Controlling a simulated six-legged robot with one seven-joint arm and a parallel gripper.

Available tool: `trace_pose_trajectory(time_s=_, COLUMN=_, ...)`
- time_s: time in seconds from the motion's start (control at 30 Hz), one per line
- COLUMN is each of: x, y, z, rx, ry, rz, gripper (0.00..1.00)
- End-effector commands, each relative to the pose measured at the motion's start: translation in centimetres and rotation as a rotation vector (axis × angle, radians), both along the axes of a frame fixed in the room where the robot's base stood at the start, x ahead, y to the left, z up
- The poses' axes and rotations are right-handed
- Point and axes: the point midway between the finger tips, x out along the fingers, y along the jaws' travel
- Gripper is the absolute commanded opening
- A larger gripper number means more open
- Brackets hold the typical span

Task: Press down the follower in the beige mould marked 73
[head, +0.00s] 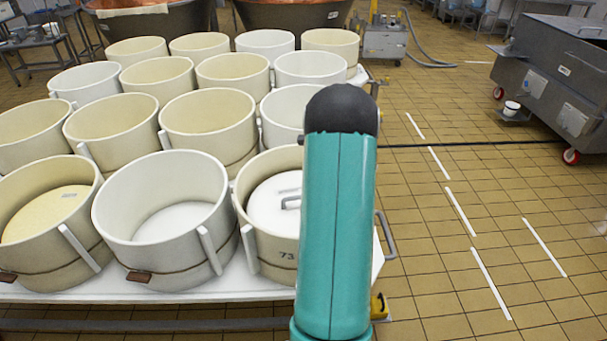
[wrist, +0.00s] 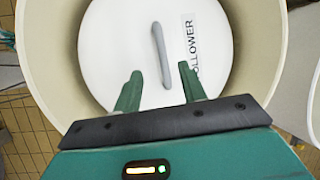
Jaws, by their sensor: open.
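The beige mould marked 73 (head: 279,259) stands at the front right of the table, partly hidden behind my teal arm. Its rim also shows in the wrist view (wrist: 44,62). The white follower (head: 266,208) lies inside it, below the rim. In the wrist view the follower (wrist: 120,55) is a white disc with a grey bar handle (wrist: 161,55) and a label reading FOLLOWER. My gripper (wrist: 158,78) is open and empty over the mould, its two green fingers on either side of the handle's near end. I cannot tell whether they touch the follower.
Several other beige and white moulds crowd the white table (head: 150,287) to the left and behind. A white mould (head: 160,245) stands just left of mould 73. A grey metal trolley (head: 560,85) stands at the far right. The tiled floor on the right is mostly clear.

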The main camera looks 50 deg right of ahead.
Motion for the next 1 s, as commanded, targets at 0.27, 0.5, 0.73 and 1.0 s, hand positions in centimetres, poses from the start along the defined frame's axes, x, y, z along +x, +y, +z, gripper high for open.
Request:
trace_pose_trajectory(time_s=0.27, x=0.4, y=0.0, z=-2.4, rx=0.005, ry=0.002, rz=-0.012, gripper=0.41)
trace_pose_trajectory(time_s=0.5, x=2.1, y=0.8, z=-6.3, rx=0.005, ry=0.002, rz=-0.012, gripper=0.41)
trace_pose_trajectory(time_s=0.73, x=3.7, y=1.7, z=-10.0, rx=0.004, ry=0.003, rz=-0.009, gripper=0.41)
trace_pose_trajectory(time_s=1.0, x=4.9, y=2.2, z=-12.4, rx=0.001, ry=0.001, rz=-0.008, gripper=0.41)
